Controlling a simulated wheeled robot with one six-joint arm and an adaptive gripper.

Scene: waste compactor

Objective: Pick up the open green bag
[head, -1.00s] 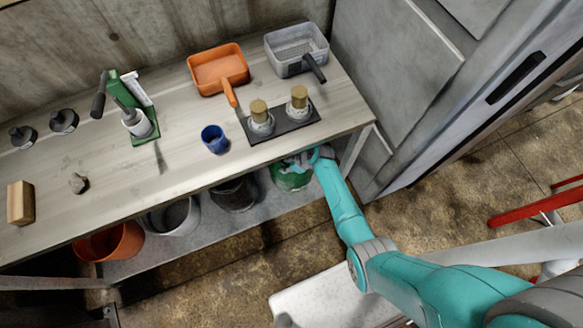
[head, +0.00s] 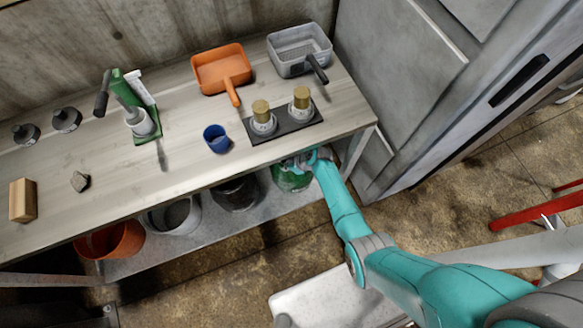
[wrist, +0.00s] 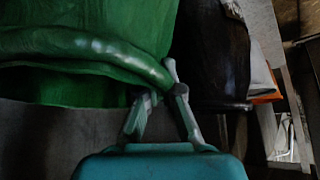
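The open green bag (head: 291,178) stands on the shelf under the workbench, near its right end, partly hidden by the bench top and my arm. In the wrist view the green bag (wrist: 95,25) fills the upper left, with its thick rolled rim across it. My gripper (wrist: 162,92) is at the right end of that rim. Its fingers draw in towards each other, with the rim edge between them, so it looks shut on the bag. In the head view my gripper (head: 308,160) is at the bag's upper edge; its fingertips are hard to make out there.
A black bag (head: 235,194), a grey bin (head: 174,216) and an orange bin (head: 112,240) stand left on the shelf. The bench top (head: 100,180) overhangs close above my gripper. A bench leg and grey cabinet (head: 390,90) are at the right.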

